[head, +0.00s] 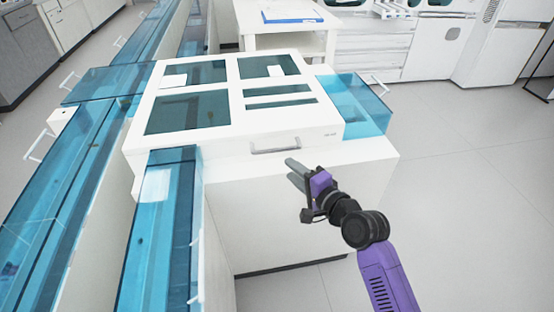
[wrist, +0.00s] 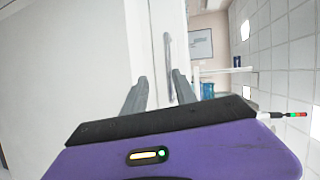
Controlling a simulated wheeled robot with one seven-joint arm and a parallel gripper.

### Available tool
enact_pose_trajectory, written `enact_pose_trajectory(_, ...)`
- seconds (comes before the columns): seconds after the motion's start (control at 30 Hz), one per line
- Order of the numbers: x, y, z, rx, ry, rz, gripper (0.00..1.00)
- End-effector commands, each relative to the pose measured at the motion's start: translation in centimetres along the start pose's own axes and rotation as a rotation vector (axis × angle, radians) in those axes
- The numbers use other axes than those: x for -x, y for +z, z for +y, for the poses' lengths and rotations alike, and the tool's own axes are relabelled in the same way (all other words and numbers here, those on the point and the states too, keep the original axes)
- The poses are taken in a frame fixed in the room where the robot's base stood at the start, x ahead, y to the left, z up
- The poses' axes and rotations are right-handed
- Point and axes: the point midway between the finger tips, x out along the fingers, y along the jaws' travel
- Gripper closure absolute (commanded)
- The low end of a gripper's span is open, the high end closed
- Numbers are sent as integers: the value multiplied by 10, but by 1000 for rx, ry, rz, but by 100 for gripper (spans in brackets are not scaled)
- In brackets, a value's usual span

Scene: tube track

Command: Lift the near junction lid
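The near junction lid (head: 225,113) is a white frame with several dark tinted panes, lying flat and shut on a white cabinet (head: 290,205). Its grey bar handle (head: 276,146) is on the front edge. My gripper (head: 291,172) is in front of that edge, a little below and right of the handle, apart from it. In the wrist view, the picture is turned sideways; my gripper (wrist: 160,88) has its two grey fingers spread with nothing between them. The handle (wrist: 168,66) shows beyond the fingertips, roughly between them.
Blue see-through track covers (head: 160,235) run along the left, some with white handles (head: 38,145). A blue cover (head: 350,100) adjoins the lid's right side. A white table (head: 290,40) stands behind. The floor (head: 470,200) at the right is clear.

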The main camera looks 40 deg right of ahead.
Motion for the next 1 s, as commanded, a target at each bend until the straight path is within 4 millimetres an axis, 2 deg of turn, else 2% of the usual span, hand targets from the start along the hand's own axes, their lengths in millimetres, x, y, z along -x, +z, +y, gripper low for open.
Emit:
enact_pose_trajectory(0.03,-10,-6,-3,-41,-12,-1,66)
enact_pose_trajectory(0.2,-24,-14,-13,-118,-25,-12,66)
enact_pose_trajectory(0.37,-40,-14,-15,-128,-26,-14,66)
enact_pose_trajectory(0.7,-89,-14,-16,-124,-26,-13,66)
enact_pose_trajectory(1.0,-102,-13,-16,-123,-25,-13,66)
